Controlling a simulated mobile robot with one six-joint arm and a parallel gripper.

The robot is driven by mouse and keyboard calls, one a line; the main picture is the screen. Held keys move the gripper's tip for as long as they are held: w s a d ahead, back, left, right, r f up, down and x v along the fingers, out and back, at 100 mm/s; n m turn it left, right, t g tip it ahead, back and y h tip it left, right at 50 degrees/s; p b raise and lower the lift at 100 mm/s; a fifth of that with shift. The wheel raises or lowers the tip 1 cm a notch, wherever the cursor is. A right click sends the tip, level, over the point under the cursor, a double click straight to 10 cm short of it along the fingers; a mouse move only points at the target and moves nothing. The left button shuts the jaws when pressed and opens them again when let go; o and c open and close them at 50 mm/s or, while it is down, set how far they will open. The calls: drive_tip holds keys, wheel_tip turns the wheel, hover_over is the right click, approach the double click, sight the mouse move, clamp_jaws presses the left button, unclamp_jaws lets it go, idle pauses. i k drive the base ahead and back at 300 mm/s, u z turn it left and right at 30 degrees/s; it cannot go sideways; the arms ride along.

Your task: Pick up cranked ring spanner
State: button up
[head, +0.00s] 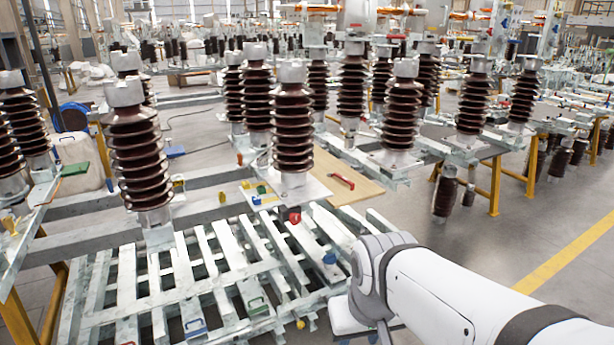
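I cannot make out the cranked ring spanner for certain. A small blue tool (266,199) lies on a white sheet at the foot of the middle insulator, but it is too small to identify. A red-handled tool (341,180) lies on a wooden board (362,191) to its right. My white arm comes in from the lower right, and its wrist hangs over the right front of the slatted metal frame. My gripper's fingers do not show; the wrist runs down to the picture's lower edge.
A red padlock-like item (290,215) sits at the slatted frame's (128,285) back edge. Tall brown ribbed insulators (292,130) stand behind. Grey floor (480,270) is open at right.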

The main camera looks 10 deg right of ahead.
sight(352, 185)
drive_tip(key=z, duration=0.35)
drive_tip(key=k, duration=1.2)
drive_tip(key=z, duration=0.95)
drive_tip(key=i, duration=3.15)
drive_tip(key=u, duration=0.9)
drive_tip(key=i, duration=1.2)
drive_tip(key=u, duration=1)
drive_tip(key=i, duration=0.45)
drive_tip(key=u, duration=0.25)
drive_tip(key=k, duration=0.8)
drive_tip(key=u, duration=0.2)
drive_tip(key=i, duration=0.65)
